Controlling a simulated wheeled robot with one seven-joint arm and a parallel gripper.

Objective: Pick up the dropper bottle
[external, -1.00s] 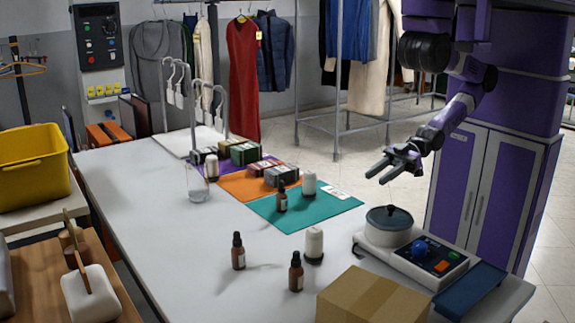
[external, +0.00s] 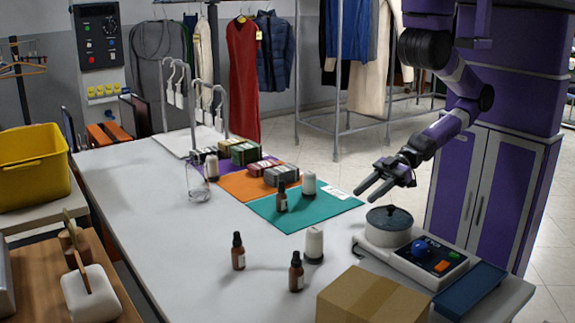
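Three brown dropper bottles with black tops are on the white table. One dropper bottle (external: 281,198) stands on the teal mat (external: 318,212). Another dropper bottle (external: 238,252) stands on bare table nearer the camera, and a third dropper bottle (external: 296,272) stands to its right, near the cardboard box. My gripper (external: 364,189) is open and empty, its fingers apart and pointing left, in the air above the right edge of the table, right of the mat. No bottle is between the fingers.
White spools stand close to the bottles, one (external: 314,244) by the third bottle and one (external: 308,185) on the mat. A pot (external: 389,228) on a control unit sits below my gripper. A cardboard box (external: 372,298) is in front. The table's left side is clear.

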